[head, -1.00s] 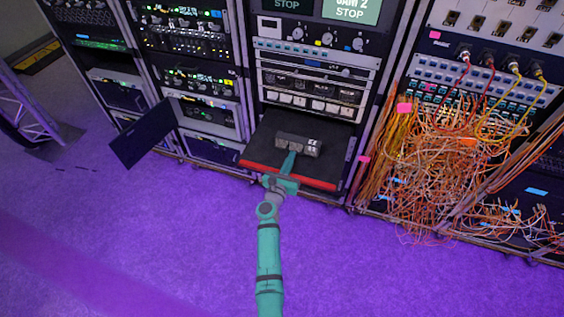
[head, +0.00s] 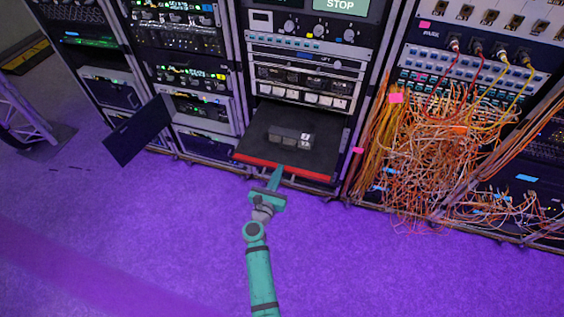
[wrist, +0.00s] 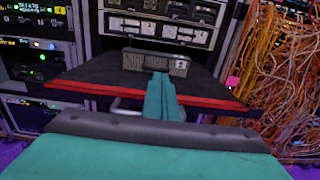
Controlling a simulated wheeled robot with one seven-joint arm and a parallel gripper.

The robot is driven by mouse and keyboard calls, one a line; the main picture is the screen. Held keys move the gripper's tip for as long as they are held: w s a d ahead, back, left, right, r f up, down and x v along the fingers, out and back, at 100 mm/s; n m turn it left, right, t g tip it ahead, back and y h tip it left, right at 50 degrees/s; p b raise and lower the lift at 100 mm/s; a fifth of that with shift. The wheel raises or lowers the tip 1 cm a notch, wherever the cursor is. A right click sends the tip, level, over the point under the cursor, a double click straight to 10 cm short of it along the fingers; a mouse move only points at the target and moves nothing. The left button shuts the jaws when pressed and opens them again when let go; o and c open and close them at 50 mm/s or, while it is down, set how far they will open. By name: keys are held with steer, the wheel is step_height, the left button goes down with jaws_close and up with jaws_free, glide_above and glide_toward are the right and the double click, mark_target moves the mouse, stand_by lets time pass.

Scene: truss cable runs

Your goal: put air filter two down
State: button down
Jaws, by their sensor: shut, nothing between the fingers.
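Air filter two, a grey box with a white "2" label (head: 290,137), rests on the black pull-out shelf (head: 251,141) with the red front edge. It also shows in the wrist view (wrist: 156,64), lying toward the back of the shelf. My gripper (head: 276,174) is shut and empty, with its fingertips at the shelf's red front edge, apart from the filter. In the wrist view, my teal fingers (wrist: 158,82) are together and point toward the filter, overlapping the lower edge of its image.
A dense tangle of orange cables (head: 430,160) hangs right of the shelf. A dark open panel (head: 137,132) juts out from the rack at left. A truss foot (head: 25,125) stands far left. The purple floor (head: 170,240) in front is clear.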

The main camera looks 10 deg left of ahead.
steer(key=s+d+r+n+t+y, duration=0.1)
steer(key=s+d+n, duration=0.3)
steer(key=s+n, duration=0.7)
steer(key=s+d+r+n+y, duration=0.1)
steer(key=s+d+n, duration=0.35)
steer(key=s, duration=1.05)
steer(key=s+r+n+g+y, duration=0.1)
steer(key=s+r+n, duration=0.3)
steer(key=s+n, duration=0.7)
steer(key=s+a+r+n+g, duration=0.1)
steer(key=s+r+n, duration=0.4)
steer(key=s+n, duration=0.7)
steer(key=shift+g+y, duration=0.4)
steer(key=shift+g, duration=0.2)
steer(key=shift+w+a+r, duration=0.1)
